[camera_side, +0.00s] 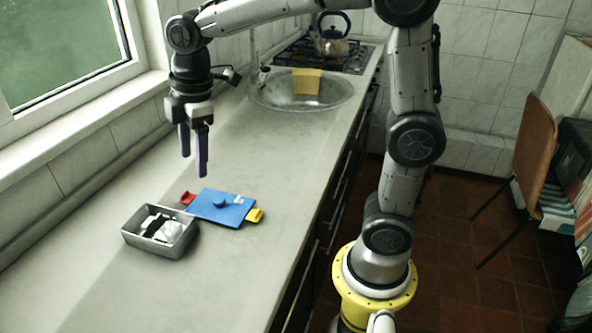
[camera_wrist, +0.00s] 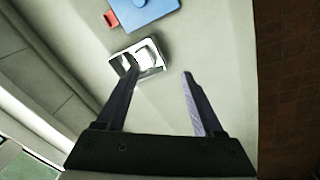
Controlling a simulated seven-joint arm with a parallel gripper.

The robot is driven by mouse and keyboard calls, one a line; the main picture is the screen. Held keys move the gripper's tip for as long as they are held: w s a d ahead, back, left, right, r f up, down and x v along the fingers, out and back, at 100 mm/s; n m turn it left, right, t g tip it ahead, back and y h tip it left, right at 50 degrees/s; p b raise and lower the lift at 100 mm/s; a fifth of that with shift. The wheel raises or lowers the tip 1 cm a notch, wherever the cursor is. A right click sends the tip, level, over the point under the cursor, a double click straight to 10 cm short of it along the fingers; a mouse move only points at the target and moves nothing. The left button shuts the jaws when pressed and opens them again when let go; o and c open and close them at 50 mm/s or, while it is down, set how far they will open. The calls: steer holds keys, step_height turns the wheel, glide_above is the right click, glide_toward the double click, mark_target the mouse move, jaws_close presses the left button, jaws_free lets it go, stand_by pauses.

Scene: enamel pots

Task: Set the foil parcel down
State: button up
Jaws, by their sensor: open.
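The foil parcel (camera_side: 162,226) is a shiny silver-white block with a dark band. It lies inside an open grey metal tin (camera_side: 137,242) on the counter in the side view. In the wrist view the parcel (camera_wrist: 148,54) and the tin (camera_wrist: 162,68) show near the left fingertip, which partly hides them. My gripper (camera_side: 193,165) is open and empty, pointing down above the counter, apart from the tin. Its two fingers (camera_wrist: 158,72) are spread in the wrist view.
A blue lid (camera_side: 231,210) with a round knob, one red handle (camera_side: 188,198) and one yellow handle (camera_side: 254,215) lies right of the tin. A sink (camera_side: 335,99) with a yellow cloth (camera_side: 306,82) and a kettle (camera_side: 332,42) are farther back. The counter is otherwise clear.

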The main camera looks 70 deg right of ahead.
steer(key=s+d+m+t, duration=0.1)
steer(key=s+m, duration=0.5)
steer(key=s, duration=0.4)
steer(key=s+d+f+m+t, duration=0.1)
steer(key=s+d+m+t, duration=0.1)
steer(key=s+m, duration=0.4)
steer(key=s, duration=0.3)
steer(key=shift+s+f+t, duration=0.25)
steer(key=shift+s+t, duration=0.05)
steer(key=shift+s, duration=0.1)
